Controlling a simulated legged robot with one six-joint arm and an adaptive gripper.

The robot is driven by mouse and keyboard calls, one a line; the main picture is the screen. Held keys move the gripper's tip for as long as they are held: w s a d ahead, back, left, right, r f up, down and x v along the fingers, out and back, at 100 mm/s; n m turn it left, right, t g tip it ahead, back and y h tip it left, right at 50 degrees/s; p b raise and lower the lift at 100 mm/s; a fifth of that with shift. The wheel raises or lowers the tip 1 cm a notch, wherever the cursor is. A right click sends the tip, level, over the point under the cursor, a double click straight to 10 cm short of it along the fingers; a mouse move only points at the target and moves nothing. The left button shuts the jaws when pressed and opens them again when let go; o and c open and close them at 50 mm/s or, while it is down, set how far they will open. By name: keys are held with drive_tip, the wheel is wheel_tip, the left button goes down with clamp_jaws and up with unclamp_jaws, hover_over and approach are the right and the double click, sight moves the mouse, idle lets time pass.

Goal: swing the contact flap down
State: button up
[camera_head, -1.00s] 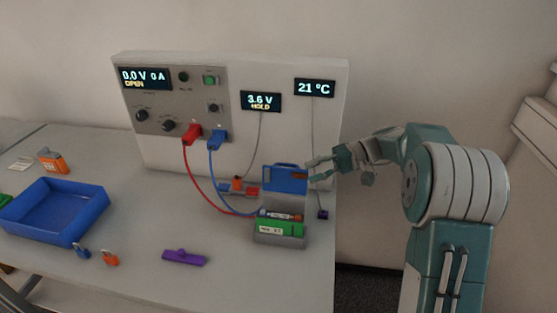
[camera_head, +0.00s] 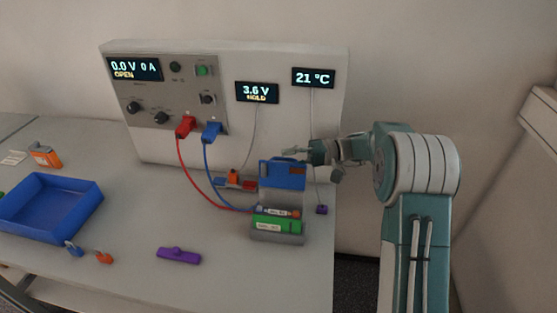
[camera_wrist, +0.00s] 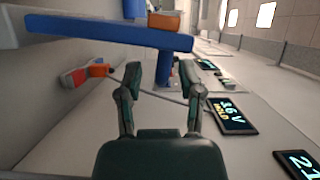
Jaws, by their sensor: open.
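The blue contact flap (camera_head: 283,175) stands raised, upright, behind the grey cradle (camera_head: 277,236). A green cell (camera_head: 277,223) lies in the cradle, with the red and blue leads running to it. My gripper (camera_head: 297,152) is at the flap's upper right edge, partly above or behind it. In the wrist view the flap shows as a blue bar (camera_wrist: 100,32) across the top, beyond my open fingers (camera_wrist: 163,75).
The cycler panel (camera_head: 167,92) stands behind, with red (camera_head: 186,126) and blue (camera_head: 211,131) plugs. A small purple block (camera_head: 321,209) sits right of the flap.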

sight(288, 159)
drive_tip(key=shift+s+a, duration=0.15)
drive_tip(key=shift+a, duration=0.6)
drive_tip(key=shift+s+a, duration=0.15)
drive_tip(key=shift+a, duration=0.6)
drive_tip(key=shift+d, duration=0.1)
clamp_jaws()
drive_tip(key=shift+f, duration=0.1)
